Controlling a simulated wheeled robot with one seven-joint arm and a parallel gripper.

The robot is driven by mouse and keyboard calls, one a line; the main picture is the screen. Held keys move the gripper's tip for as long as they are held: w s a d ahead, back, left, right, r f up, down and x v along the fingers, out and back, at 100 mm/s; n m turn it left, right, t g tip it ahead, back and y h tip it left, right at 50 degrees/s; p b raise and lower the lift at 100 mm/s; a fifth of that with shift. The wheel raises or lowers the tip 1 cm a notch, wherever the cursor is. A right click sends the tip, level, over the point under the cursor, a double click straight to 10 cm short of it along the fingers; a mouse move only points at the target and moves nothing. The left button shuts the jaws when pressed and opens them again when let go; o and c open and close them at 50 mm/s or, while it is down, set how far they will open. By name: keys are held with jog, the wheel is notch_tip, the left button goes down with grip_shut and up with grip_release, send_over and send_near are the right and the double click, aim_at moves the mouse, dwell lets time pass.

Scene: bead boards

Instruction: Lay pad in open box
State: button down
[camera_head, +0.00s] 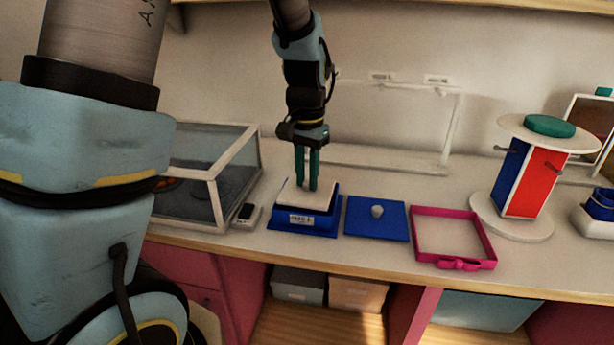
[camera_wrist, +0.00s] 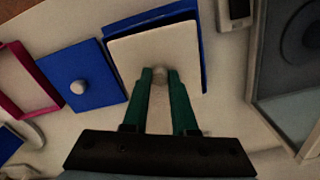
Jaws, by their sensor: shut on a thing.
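The pad is a pale square plate (camera_head: 297,197) with a small pale knob (camera_wrist: 160,75); it also shows in the wrist view (camera_wrist: 140,48). My gripper (camera_head: 312,188) has its green fingers shut on the knob from both sides. The pad is over the blue box (camera_head: 304,228), which has a white label on its front. In the wrist view the blue box (camera_wrist: 158,16) shows past the pad's top and right edges, with the pad slightly offset and turned. The pad hides the box's inside. I cannot tell whether the pad touches the rim.
A blue lid (camera_head: 375,218) with a grey knob lies right of the box, then a magenta frame (camera_head: 484,244) and a red and blue round-topped stand (camera_head: 533,182). A glass case (camera_head: 215,190) and a small device (camera_head: 245,214) stand close on the left.

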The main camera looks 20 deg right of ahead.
jog(key=shift+f+b, duration=0.95)
jog(key=shift+f, duration=0.7)
dwell(0.7)
jog(key=c, duration=0.6)
grip_release()
jog(key=shift+o, duration=0.2)
jog(key=o, duration=0.3)
jog(key=shift+o, duration=0.2)
jog(key=shift+r+p, duration=3.55)
jog(key=shift+r, duration=0.55)
